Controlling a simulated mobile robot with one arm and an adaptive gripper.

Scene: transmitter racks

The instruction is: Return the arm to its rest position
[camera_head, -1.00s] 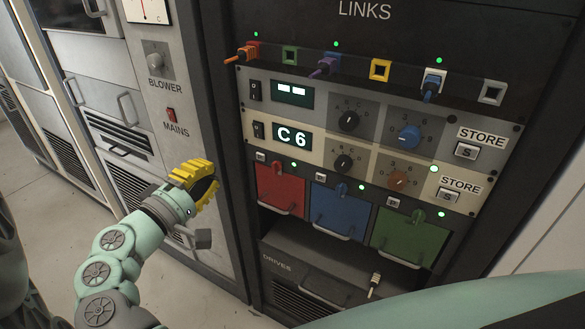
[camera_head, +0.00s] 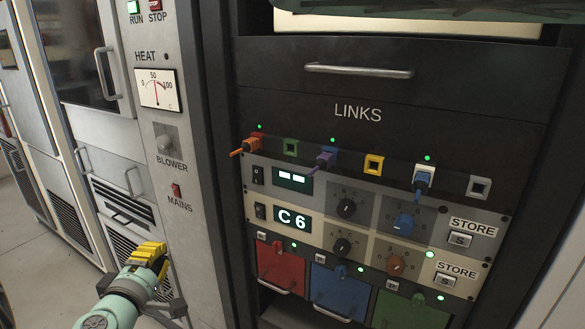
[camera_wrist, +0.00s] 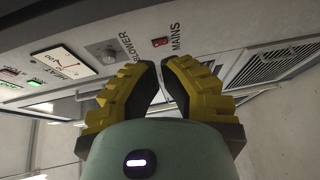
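My gripper (camera_head: 151,254) is at the lower left of the head view, in front of the grey cabinet with the MAINS switch (camera_head: 177,190) and left of the dark rack. Its yellow ridged fingers also show in the wrist view (camera_wrist: 160,66), where their dark tips come together with almost no gap. Nothing is seen between them. My arm runs down out of the head view, so most of it is hidden. The gripper appears clear of the panel, though the exact distance cannot be told.
The LINKS rack (camera_head: 358,113) on the right carries coloured sockets and plugs, knobs and a "C 6" display (camera_head: 292,219). Red (camera_head: 281,265), blue (camera_head: 338,290) and green (camera_head: 408,312) drive fronts sit below. The BLOWER knob (camera_head: 166,142) and cabinet handles protrude on the left.

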